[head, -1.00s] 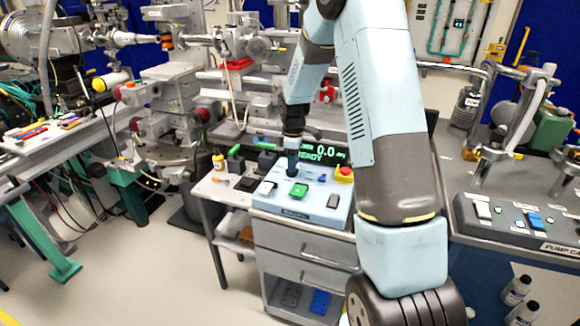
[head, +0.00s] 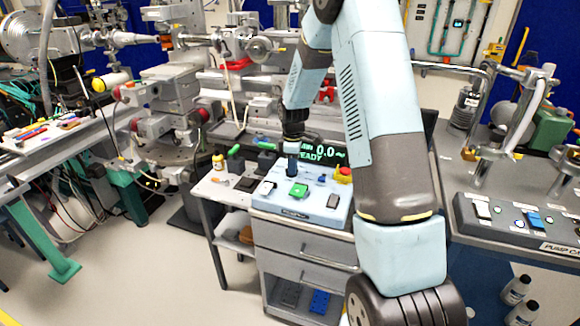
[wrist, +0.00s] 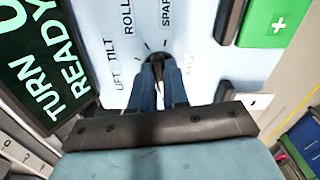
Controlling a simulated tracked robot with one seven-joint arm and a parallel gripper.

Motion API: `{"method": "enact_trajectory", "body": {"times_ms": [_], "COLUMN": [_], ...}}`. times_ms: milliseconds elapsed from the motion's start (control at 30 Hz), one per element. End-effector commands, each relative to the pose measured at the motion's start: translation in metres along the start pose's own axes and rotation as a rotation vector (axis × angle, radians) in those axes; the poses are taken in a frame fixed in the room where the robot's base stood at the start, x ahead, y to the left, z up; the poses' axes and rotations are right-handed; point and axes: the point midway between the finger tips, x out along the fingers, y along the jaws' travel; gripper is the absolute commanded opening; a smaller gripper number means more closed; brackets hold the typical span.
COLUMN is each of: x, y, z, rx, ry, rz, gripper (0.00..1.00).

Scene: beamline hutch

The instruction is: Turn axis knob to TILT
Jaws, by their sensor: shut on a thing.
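The axis knob (wrist: 157,58) is a small dark knob on the light panel. Labels LIFT, TILT, ROLL and SPARE fan around it, with short tick marks. My gripper (wrist: 158,72) is shut on the knob, one blue finger on each side. The fingers cover much of the knob, and I cannot tell which label it points to. In the head view my gripper (head: 291,168) reaches down onto the sloped control box (head: 317,206), and the knob is hidden there. The dark display (wrist: 45,70) shows green text with TURN and READY.
A green button (head: 298,190) and the red emergency stop (head: 343,174) sit on the box near my gripper. Green-handled controls (head: 236,152) stand to the left. A second control box (head: 520,222) lies on the right bench. Open floor is at the lower left.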

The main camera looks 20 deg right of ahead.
Motion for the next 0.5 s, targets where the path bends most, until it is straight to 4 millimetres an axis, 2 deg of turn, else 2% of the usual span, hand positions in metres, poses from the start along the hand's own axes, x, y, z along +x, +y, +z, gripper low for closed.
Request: {"method": "enact_trajectory", "body": {"times_ms": [100,133,500], "x": [-0.001,-0.001,-0.001], "y": [0.002,-0.003,0.001], "z": [0.000,-0.012,-0.002], "rx": [0.001,-0.002,0.081], "ry": [0.002,0.002,0.002], "rz": [0.005,0.006,0.006], "gripper": [0.00,0.00,0.00]}}
